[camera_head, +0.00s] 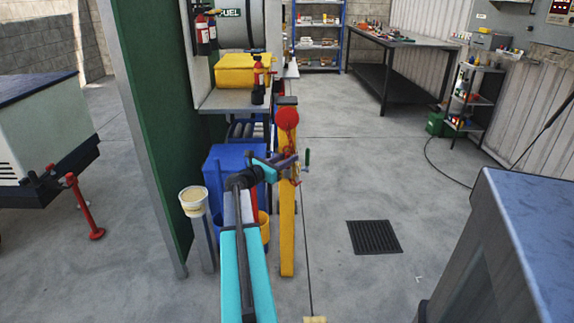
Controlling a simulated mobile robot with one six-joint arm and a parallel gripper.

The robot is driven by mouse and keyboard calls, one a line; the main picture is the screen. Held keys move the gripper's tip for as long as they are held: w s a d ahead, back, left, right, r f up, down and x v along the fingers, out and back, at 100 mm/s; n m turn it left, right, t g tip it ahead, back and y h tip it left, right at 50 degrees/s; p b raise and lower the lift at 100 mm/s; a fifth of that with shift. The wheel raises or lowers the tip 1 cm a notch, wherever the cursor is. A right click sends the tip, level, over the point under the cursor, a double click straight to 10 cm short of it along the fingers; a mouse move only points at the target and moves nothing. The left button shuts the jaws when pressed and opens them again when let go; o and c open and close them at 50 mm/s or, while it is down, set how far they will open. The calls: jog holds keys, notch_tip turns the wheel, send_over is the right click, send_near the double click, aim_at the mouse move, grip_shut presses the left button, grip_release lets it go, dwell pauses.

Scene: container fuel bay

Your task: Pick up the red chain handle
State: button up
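A round red piece (287,118) sits near the top of a yellow post (287,225) in the head view. Thin red parts that look like chain hang below it, partly hidden by my arm. I cannot tell which of these red parts is the chain handle. My turquoise and grey arm reaches up from the bottom. My gripper (288,163) is at the post, below the round red piece and apart from it. It is small in the view and overlaps the thin red parts. I cannot tell whether its fingers are open or touch anything.
A blue bin (230,165) and a white cup-topped stand (193,200) are left of my arm. A green panel (150,120) stands further left. A blue-topped grey block (520,240) is at right. Open floor with a drain grate (374,237) lies between.

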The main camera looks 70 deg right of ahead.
dwell(0.5)
grip_shut()
jog(key=shift+r, duration=0.1)
